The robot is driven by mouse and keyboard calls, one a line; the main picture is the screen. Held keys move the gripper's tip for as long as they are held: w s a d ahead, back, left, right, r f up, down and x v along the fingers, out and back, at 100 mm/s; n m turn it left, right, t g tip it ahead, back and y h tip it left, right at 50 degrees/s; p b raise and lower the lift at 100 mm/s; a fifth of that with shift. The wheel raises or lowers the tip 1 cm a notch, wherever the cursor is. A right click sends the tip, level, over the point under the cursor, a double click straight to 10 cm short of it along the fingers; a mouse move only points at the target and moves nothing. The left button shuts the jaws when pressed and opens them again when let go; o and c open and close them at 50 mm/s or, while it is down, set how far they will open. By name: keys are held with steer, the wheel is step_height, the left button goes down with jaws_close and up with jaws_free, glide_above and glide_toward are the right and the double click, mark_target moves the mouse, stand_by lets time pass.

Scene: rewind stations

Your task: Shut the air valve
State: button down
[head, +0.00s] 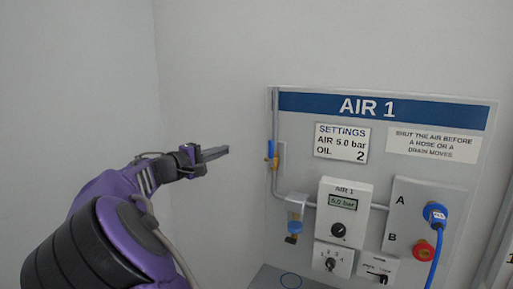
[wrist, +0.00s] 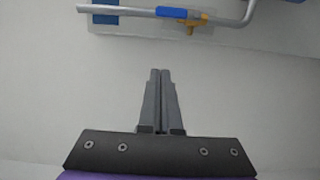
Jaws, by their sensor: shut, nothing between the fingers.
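The air valve is on the grey pipe at the left side of the AIR 1 panel. Its blue lever (head: 270,149) stands along the upright pipe, above a brass body (head: 273,162). In the wrist view the blue lever (wrist: 172,12) lies along the pipe near the top, with the brass body (wrist: 192,22) beside it. My gripper (head: 227,150) is shut and empty, left of the valve and apart from it. In the wrist view the shut fingers (wrist: 160,72) point up toward the lever, with bare wall between.
The panel (head: 380,113) carries a regulator (head: 343,207) reading 5.0 bar, a filter bowl (head: 295,226), a selector knob (head: 331,263) and ports A and B. A blue hose (head: 435,255) hangs from port A; a red fitting (head: 423,250) is at B. Wall left of the panel is clear.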

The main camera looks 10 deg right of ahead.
mark_target(271, 154)
steer(key=shift+d+f+h, duration=0.25)
steer(key=shift+f+h, duration=0.05)
steer(key=shift+f, duration=0.25)
steer(key=w+d, duration=0.4)
steer(key=d, duration=0.7)
steer(key=shift+p, duration=0.4)
